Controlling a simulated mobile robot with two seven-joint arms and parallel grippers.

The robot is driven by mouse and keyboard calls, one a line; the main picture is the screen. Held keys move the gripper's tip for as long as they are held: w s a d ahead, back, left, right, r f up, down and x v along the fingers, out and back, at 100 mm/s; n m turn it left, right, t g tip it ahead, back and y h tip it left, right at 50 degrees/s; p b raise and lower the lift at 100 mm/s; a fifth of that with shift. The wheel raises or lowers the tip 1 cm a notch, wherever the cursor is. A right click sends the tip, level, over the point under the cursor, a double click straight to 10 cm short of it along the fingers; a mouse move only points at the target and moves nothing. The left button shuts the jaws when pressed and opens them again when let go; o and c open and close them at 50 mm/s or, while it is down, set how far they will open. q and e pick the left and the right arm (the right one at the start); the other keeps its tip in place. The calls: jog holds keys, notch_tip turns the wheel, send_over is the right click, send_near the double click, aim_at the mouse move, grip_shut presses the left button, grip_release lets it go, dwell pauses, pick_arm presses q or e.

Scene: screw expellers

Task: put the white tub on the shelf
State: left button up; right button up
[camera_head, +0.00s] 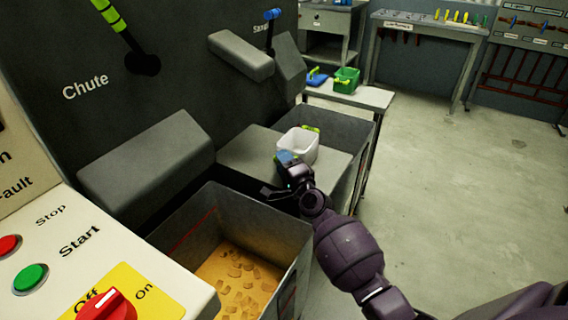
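The white tub (298,146) stands upright on a grey shelf (244,153) below the machine's side. It has a small yellow-green part on its rim. My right gripper (278,177) is at the near side of the tub, low beside its front left corner. A blue part shows between the gripper and the tub. The fingers are small and dark here, and I cannot tell whether they touch the tub or how far apart they are. My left gripper is not in view.
A grey bin (298,244) with yellowish pieces stands below the shelf. Another grey bin (354,131) is behind the tub. The control panel (110,262) fills the lower left. A bench (372,97) holds a green crate (346,80). The floor at right is open.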

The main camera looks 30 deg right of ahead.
jog(key=shift+r, duration=0.4)
pick_arm(q)
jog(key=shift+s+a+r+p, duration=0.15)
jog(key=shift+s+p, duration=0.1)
jog(key=shift+p, duration=0.5)
pick_arm(e)
jog(key=s+f, duration=0.1)
jog(key=s, duration=1.1)
jog(key=shift+f, duration=0.2)
jog(key=shift+a, duration=0.1)
pick_arm(q)
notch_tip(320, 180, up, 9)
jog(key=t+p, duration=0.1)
jog(key=p, duration=0.9)
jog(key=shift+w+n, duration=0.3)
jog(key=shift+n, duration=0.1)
pick_arm(e)
jog(key=s+a+f+n+g, duration=0.1)
jog(key=s+n+g, duration=0.1)
jog(key=s+n, duration=0.4)
jog(key=s+a+f+n+g, duration=0.1)
jog(key=s+n, duration=0.5)
jog(key=s, duration=1)
jog(key=s+a+f+n+g, duration=0.1)
jog(key=s+a+n+g, duration=0.2)
jog(key=s+n, duration=0.3)
jog(key=s+g, duration=0.1)
jog(key=s, duration=0.4)
jog(key=shift+s+g, duration=0.35)
jog(key=shift+g, duration=0.05)
